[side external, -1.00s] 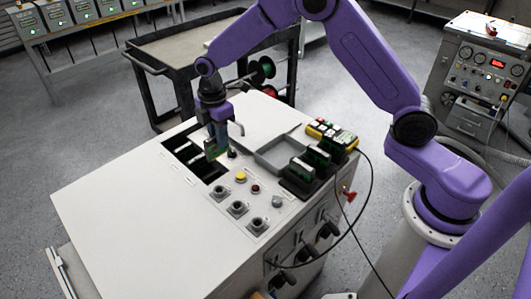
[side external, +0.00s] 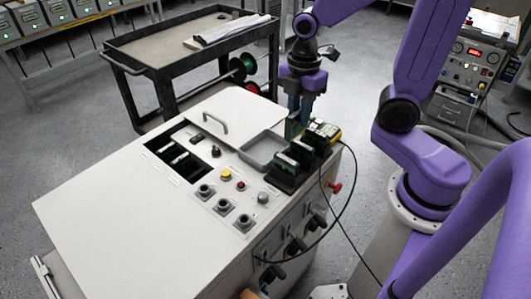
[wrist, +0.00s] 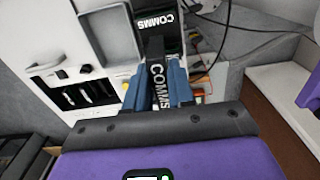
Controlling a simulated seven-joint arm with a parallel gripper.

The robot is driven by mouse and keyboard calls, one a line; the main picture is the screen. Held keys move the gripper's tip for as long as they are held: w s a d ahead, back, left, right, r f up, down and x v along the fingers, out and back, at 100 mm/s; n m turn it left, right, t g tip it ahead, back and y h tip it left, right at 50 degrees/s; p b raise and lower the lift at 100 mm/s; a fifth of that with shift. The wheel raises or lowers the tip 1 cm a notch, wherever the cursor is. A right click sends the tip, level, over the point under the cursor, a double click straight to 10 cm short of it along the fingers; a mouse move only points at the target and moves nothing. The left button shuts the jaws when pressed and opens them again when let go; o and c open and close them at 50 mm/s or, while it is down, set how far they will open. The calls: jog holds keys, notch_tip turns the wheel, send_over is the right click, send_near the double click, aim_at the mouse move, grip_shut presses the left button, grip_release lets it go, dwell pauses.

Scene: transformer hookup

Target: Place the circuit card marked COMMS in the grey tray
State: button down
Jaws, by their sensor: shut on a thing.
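My gripper (side external: 293,128) is at the far end of the black card rack (side external: 281,183), beside the grey tray. In the wrist view its blue fingers (wrist: 160,72) are shut on a dark circuit card (wrist: 158,86) with COMMS on its white edge. I cannot tell whether this card is clear of the rack. Another card marked COMMS (wrist: 160,20) shows just beyond it. The grey tray (side external: 248,158) looks empty and lies left of the rack; it also shows in the wrist view (wrist: 86,18).
The open bay (side external: 162,142) left of the tray holds white-edged cards in slots. A raised handle (side external: 213,121) stands on the cabinet top. A yellow meter (side external: 325,131) with a black cable sits right of the rack. Knobs and buttons line the front. The cabinet's left top is clear.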

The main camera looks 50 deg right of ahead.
jog(key=s+d, duration=0.2)
jog(key=s, duration=0.1)
send_over(268, 151)
notch_tip(268, 151, down, 10)
jog(key=shift+a+f, duration=0.1)
jog(key=shift+f, duration=1.65)
jog(key=shift+f, duration=0.15)
jog(key=c, duration=1)
grip_release()
jog(key=shift+o, duration=0.2)
notch_tip(268, 151, up, 12)
jog(key=shift+r, duration=0.2)
